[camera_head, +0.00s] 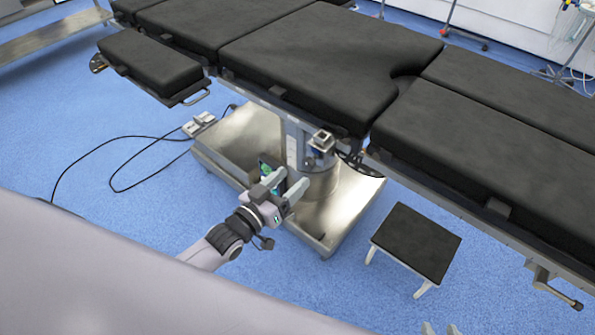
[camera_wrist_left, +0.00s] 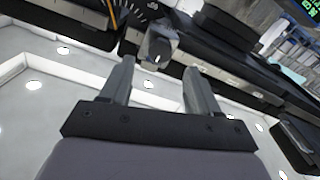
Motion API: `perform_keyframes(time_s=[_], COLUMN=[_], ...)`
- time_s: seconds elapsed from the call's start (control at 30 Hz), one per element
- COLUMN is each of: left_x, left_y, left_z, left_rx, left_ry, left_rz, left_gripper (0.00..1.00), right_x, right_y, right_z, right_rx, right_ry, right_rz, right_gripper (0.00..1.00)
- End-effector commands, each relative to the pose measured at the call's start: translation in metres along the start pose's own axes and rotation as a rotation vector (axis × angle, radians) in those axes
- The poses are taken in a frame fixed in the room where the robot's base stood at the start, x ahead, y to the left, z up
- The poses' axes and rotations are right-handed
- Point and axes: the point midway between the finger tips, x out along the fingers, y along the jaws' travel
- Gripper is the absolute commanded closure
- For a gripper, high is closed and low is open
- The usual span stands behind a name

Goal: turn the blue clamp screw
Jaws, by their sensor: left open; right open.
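My left gripper (camera_head: 286,184) is open and empty, in front of the table's column in the head view. Its two fingers also show in the left wrist view (camera_wrist_left: 158,70), with clear space between them. A small metal clamp block (camera_head: 322,142) sits at the table's side edge, above and right of this gripper and apart from it. A grey block (camera_wrist_left: 158,46) shows just beyond the fingertips in the wrist view. I cannot make out a blue screw on either. Only the fingertips of my right gripper (camera_head: 440,329) show at the bottom edge, apart and empty.
The operating table (camera_head: 320,55) with black pads spans the upper picture. Its metal base (camera_head: 225,150) stands below. A black-topped stool (camera_head: 415,243) stands to the right. A handle (camera_head: 560,293) hangs at the lower right. A pedal (camera_head: 198,124) and cable lie on the blue floor.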

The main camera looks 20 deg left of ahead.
Motion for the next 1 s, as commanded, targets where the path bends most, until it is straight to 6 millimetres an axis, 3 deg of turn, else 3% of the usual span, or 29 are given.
perform_keyframes(time_s=[0.23, 0.83, 1.0], left_x=[-0.021, -0.024, -0.047], left_y=[0.0, 0.001, 0.011], left_z=[0.0, 0.001, 0.015], left_rx=[0.0, 0.0, 0.019], left_ry=[-0.001, -0.005, -0.096], left_rz=[0.0, -0.002, -0.036], left_gripper=[0.39, 0.39, 0.39], right_x=[-0.001, -0.001, -0.004], right_y=[0.0, 0.0, 0.0], right_z=[-0.001, -0.001, -0.006], right_rx=[0.0, -0.001, -0.001], right_ry=[0.0, -0.001, -0.001], right_rz=[0.0, 0.0, 0.0], right_gripper=[0.57, 0.57, 0.57])
